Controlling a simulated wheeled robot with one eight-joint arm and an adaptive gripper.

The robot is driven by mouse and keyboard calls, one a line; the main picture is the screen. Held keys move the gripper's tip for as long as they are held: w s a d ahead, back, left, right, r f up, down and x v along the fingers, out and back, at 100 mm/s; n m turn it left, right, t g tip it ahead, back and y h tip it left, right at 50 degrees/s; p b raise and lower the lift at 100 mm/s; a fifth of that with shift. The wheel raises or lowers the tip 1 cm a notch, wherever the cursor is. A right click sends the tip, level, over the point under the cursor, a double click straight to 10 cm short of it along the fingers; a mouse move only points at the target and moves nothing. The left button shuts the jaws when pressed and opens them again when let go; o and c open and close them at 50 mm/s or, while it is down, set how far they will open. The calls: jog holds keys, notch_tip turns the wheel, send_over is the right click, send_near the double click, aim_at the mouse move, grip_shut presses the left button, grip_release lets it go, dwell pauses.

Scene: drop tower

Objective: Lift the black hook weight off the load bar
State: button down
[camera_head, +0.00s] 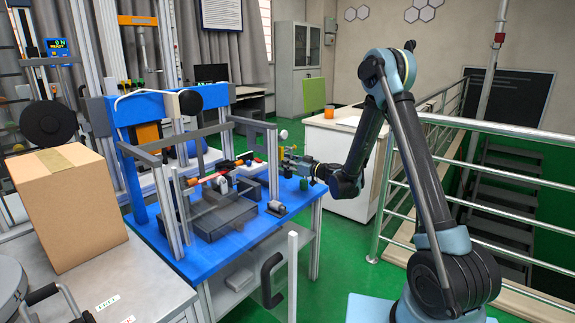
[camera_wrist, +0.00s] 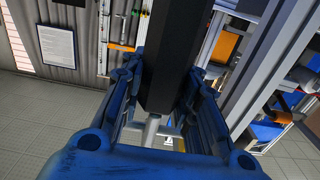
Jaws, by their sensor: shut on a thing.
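In the wrist view, a long black block-like body, taken as the black hook weight (camera_wrist: 172,68), stands between the two blue fingers of my gripper (camera_wrist: 165,95). A short silver rod (camera_wrist: 152,130) shows at its near end. The fingers are shut on its sides. In the head view, my gripper (camera_head: 289,166) is at the right side of the blue test table. The weight is too small to make out clearly there, and I cannot pick out the load bar or tell whether the weight touches it.
The blue table (camera_head: 262,222) bears a grey frame and a dark box (camera_head: 222,215). A small motor-like part (camera_head: 277,207) lies near its front edge. A cardboard box (camera_head: 68,207) stands at left. A white cabinet (camera_head: 335,160) and a metal railing (camera_head: 500,131) are at right.

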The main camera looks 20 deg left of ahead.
aim_at(291, 154)
jog(key=shift+w+d+r, duration=0.1)
jog(key=shift+r, duration=1.75)
dwell(0.4)
jog(key=v, duration=0.7)
jog(key=shift+d, duration=0.2)
dwell(1.0)
jog(key=shift+r, duration=0.1)
jog(key=shift+s+d+r, duration=0.15)
jog(key=shift+d+r, duration=0.15)
jog(key=shift+r, duration=0.5)
jog(key=shift+s+d+r, duration=0.2)
jog(key=shift+d+r, duration=0.1)
jog(key=shift+r, duration=0.45)
jog(key=shift+s+d+r, duration=0.15)
jog(key=shift+d+r, duration=0.15)
jog(key=shift+r, duration=0.5)
